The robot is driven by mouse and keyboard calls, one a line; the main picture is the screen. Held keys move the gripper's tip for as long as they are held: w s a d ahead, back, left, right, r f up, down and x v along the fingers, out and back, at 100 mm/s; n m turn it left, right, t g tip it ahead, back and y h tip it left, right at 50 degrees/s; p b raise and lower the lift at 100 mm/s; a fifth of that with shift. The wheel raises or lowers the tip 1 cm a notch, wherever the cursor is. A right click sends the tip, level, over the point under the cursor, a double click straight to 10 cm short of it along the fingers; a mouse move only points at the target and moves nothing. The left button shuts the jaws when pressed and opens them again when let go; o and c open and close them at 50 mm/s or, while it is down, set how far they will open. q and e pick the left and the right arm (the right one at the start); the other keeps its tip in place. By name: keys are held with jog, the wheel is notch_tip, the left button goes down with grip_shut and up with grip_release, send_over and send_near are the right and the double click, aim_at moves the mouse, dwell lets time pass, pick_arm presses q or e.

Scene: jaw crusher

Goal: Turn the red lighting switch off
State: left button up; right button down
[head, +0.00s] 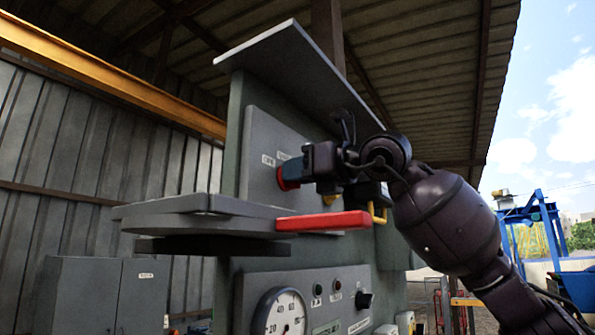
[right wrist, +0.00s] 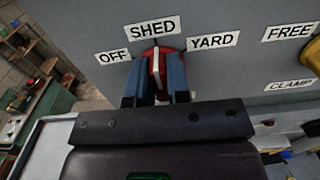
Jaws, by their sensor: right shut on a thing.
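The red lighting switch (right wrist: 154,52) is a round red knob with a white pointer line on a grey panel. Its labels read OFF, SHED and YARD from left to right. The pointer points up, near the SHED label. In the head view the red switch (head: 281,181) shows partly, at the tip of my right gripper (head: 290,172). In the right wrist view the blue fingers of my right gripper (right wrist: 157,80) stand on either side of the knob and are shut on it. My left gripper is not in view.
A grey shelf (head: 170,208) juts out below the switch, with a red-handled lever (head: 323,222) beside it. A yellow control (right wrist: 312,68) with FREE and CLAMP labels is to the right. A gauge (head: 281,315) and a black knob (head: 364,300) sit lower.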

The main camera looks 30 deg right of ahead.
jog(key=n, duration=0.5)
jog(key=shift+a+n, duration=0.15)
jog(key=shift+n, duration=0.25)
jog(key=n, duration=0.4)
jog(key=n+p, duration=0.1)
jog(key=n, duration=0.1)
jog(key=shift+s+a+f, duration=0.1)
jog(key=shift+a+f, duration=0.05)
jog(key=shift+f, duration=0.1)
jog(key=shift+n, duration=0.3)
jog(key=c, duration=1.1)
grip_release()
